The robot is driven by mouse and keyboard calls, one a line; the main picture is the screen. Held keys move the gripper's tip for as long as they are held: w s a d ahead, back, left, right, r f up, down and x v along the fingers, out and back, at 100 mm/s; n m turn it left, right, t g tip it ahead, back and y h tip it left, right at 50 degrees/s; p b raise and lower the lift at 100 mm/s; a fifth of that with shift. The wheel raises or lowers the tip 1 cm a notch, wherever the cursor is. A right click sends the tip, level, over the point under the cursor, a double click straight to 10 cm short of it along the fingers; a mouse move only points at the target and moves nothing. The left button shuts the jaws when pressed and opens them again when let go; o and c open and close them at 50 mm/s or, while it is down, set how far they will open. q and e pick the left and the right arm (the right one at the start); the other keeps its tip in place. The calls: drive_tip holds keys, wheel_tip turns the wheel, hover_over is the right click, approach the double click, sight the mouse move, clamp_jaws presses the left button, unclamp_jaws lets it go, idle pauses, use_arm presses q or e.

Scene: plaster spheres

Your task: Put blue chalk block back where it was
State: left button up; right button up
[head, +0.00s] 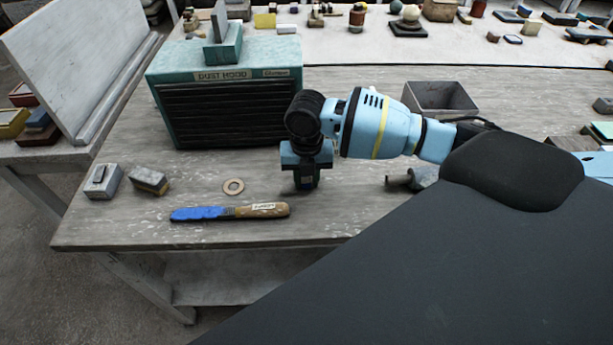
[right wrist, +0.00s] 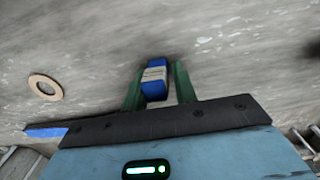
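The blue chalk block (right wrist: 155,90), with a pale label band, lies between the green fingers of my right gripper (right wrist: 160,85) in the right wrist view. The left finger is close beside it, and a narrow gap shows at the right finger, so the gripper looks open around it. In the head view my right gripper (head: 307,182) points down, low over the table (head: 350,205), right of the wooden-handled tool. The block is mostly hidden there by the gripper. I cannot tell whether the block touches the table. My left gripper is not in view.
A blue-bladed tool (head: 230,212) and a tan ring (head: 233,187) lie left of the gripper. Two small blocks (head: 104,181) (head: 149,180) sit farther left. A green dust hood (head: 225,95) stands behind, and a grey bin (head: 440,97) at back right.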

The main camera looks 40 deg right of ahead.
drive_tip(key=shift+o, duration=1.1)
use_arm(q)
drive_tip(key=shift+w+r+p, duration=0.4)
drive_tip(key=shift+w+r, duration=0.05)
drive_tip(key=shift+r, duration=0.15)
use_arm(e)
wheel_tip(320, 180, up, 12)
drive_tip(key=shift+r, duration=0.15)
